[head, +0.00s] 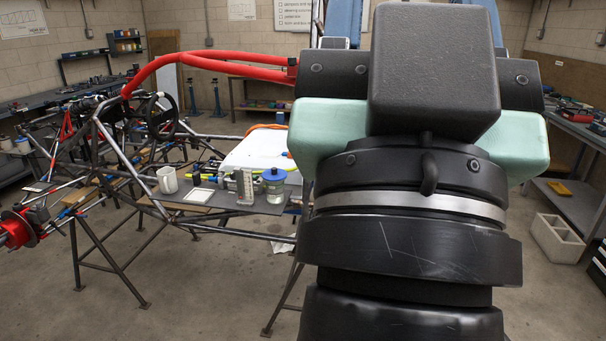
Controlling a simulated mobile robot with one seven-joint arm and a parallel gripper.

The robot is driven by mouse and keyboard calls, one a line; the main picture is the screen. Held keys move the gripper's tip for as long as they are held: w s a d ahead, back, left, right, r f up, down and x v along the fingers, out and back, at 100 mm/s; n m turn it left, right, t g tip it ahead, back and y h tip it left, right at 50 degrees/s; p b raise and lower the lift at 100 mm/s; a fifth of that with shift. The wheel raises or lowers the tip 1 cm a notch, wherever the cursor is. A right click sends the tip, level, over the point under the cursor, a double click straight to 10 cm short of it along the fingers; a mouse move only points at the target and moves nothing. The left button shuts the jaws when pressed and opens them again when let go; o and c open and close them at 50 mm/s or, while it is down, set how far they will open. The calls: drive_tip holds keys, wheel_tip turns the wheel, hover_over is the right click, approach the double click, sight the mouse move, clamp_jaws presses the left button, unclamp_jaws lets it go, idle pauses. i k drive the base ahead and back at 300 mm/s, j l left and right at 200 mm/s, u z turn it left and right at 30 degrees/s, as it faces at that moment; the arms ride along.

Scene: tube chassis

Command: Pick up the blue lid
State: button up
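The blue lid (273,175) sits on top of a small clear jar (274,191). The jar stands near the right end of a dark grey board (226,205) on the tube chassis. The lid has a pale round centre. My black and mint-green arm fills the right half of the head view, just to the right of the jar. I cannot make out my gripper's fingers, so its opening and anything in it are hidden.
A mug (167,180), a white square tile (199,195) and an upright scaled block (245,186) share the board. A white box (256,152) stands behind the lid. A red tube (215,60) arches above. Trestle legs stand below.

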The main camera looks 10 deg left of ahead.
sight(275, 174)
drive_tip(key=i+j, duration=0.25)
drive_tip(key=i+j+z, duration=0.15)
drive_tip(key=i+j, duration=0.35)
drive_tip(key=j, duration=0.2)
drive_tip(key=i+j+z, duration=0.15)
drive_tip(key=i+j, duration=0.3)
drive_tip(key=j, duration=0.25)
drive_tip(key=i+j+z, duration=0.15)
drive_tip(key=i+j, duration=0.3)
drive_tip(key=j, duration=0.25)
drive_tip(key=i+j+z, duration=0.15)
drive_tip(key=j, duration=0.25)
drive_tip(key=i+j, duration=0.1)
drive_tip(key=i, duration=0.1)
